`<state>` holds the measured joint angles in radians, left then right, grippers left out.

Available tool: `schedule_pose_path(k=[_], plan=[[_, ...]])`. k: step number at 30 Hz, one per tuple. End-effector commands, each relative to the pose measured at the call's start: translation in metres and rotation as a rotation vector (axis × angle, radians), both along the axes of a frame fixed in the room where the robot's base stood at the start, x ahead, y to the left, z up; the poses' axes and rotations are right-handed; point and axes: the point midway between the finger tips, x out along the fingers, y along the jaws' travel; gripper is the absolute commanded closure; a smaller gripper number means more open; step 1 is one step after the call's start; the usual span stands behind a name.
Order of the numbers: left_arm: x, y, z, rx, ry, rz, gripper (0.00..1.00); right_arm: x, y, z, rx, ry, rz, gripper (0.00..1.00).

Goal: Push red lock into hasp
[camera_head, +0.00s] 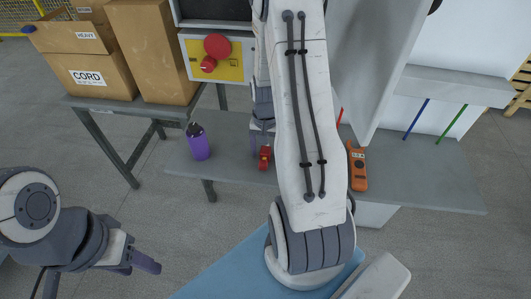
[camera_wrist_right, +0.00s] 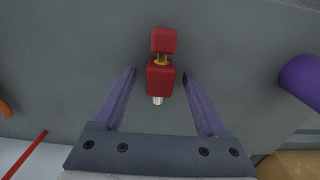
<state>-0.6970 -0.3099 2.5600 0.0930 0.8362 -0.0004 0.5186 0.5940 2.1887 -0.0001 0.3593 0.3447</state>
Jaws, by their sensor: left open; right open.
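The red lock (camera_head: 264,158) lies on the grey bench (camera_head: 420,185). In the right wrist view the lock (camera_wrist_right: 160,80) shows a red body, a brass-coloured middle, a smaller red block above and a pale tip below. My right gripper (camera_wrist_right: 158,76) is open, with its purple fingers on either side of the lock and gaps showing. In the head view my right arm partly covers this gripper (camera_head: 262,138). My left gripper (camera_head: 140,263) is open and empty at the lower left, away from the bench. I cannot make out a hasp clearly; a yellow plate (camera_head: 232,72) carries red round parts.
A purple bottle (camera_head: 198,142) stands left of the lock. An orange handheld device (camera_head: 358,168) lies to the right. Blue (camera_head: 416,118) and green (camera_head: 453,122) rods stand farther right. Cardboard boxes (camera_head: 90,72) sit on a table at the back left.

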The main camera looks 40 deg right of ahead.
Motion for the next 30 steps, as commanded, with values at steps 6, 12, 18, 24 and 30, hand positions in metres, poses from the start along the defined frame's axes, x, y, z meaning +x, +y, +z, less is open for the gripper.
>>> schedule_pose_path(k=[6, 12, 18, 24, 30], plan=[[0.0, 0.0, 0.0, 0.0, 0.0, 0.0, 0.5, 0.0, 0.0, 0.0, 0.0, 0.0, 0.0, 0.79], [0.0, 0.0, 0.0, 0.0, 0.0, 0.0, 0.5, 0.0, 0.0, 0.001, -0.001, -0.001, 0.0, 1.0], [0.0, 0.0, 0.0, 0.0, 0.0, 0.0, 0.5, 0.001, -0.001, 0.006, -0.002, -0.004, 0.0, 1.0], [0.0, 0.0, -0.001, 0.0, 0.0, 0.0, 0.5, 0.002, -0.001, 0.041, -0.005, -0.008, 0.0, 1.0], [0.0, 0.0, -0.002, 0.0, 0.0, 0.0, 0.5, 0.001, -0.001, 0.079, -0.003, -0.007, 0.0, 1.0]])
